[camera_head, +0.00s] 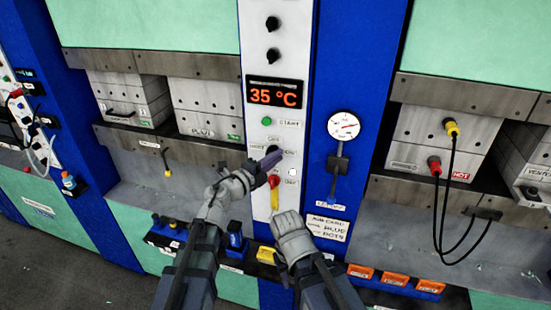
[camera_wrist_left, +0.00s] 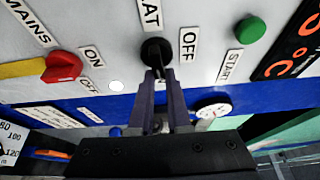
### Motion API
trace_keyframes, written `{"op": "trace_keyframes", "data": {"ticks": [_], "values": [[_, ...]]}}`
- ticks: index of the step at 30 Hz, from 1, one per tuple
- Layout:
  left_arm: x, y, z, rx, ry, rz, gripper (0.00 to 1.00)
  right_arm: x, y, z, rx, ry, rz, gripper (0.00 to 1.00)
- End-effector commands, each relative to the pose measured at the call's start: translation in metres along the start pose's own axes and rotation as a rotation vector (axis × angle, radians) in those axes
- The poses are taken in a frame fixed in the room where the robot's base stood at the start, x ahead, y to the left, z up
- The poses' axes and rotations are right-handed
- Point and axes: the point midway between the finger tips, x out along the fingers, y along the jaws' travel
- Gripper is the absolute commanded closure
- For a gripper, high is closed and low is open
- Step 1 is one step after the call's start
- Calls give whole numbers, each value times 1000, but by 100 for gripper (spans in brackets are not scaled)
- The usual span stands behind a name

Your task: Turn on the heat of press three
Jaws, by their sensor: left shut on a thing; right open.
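The white control panel (camera_head: 275,30) of a press stands in the middle of the head view, with a display (camera_head: 276,94) reading 35 °C. A black rotary knob (camera_wrist_left: 153,48) sits between partly cut labels, one ending in "AT", another reading "OFF". My left gripper (camera_head: 272,157) reaches up to this knob, and its purple fingers (camera_wrist_left: 158,80) are shut on it in the left wrist view. My right gripper (camera_head: 285,217) is open and empty below the panel's red switch.
A round gauge (camera_head: 343,126) and lever are on the blue column to the right. Black cables (camera_head: 449,190) hang from the right press.

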Motion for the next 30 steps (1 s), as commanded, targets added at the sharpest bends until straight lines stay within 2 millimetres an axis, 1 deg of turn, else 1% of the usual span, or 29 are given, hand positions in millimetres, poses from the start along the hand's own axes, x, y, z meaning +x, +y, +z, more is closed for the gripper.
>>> {"op": "trace_keyframes", "data": {"ticks": [1, 2, 3, 9, 10, 19, 22, 25, 30], "values": [[2, -2, 10, -5, -21, -4, 100, -1, 0, 0, 0, 0, 0, 57], [3, -2, 10, -5, -21, -4, 100, -1, 0, 0, 0, 0, 0, 57], [3, -2, 10, -4, -21, -4, 80, -1, 0, 0, 0, 0, 0, 57], [2, -1, 9, -3, -21, -3, 57, -1, 0, 0, 0, 0, 0, 57], [2, -1, 9, -3, -21, -2, 55, -1, 0, 0, 0, 0, 0, 57], [1, -1, 5, -2, -14, -1, 55, 0, 0, 0, 0, 0, 0, 57], [-4, 0, 4, -2, -14, -1, 55, 0, 0, 0, 0, 0, 0, 57], [-18, 0, 3, -2, -15, -1, 55, 0, 0, 0, 0, 0, 0, 57], [-47, 0, 4, -2, -16, -1, 55, 0, 0, 0, 0, 0, 0, 57]]}}
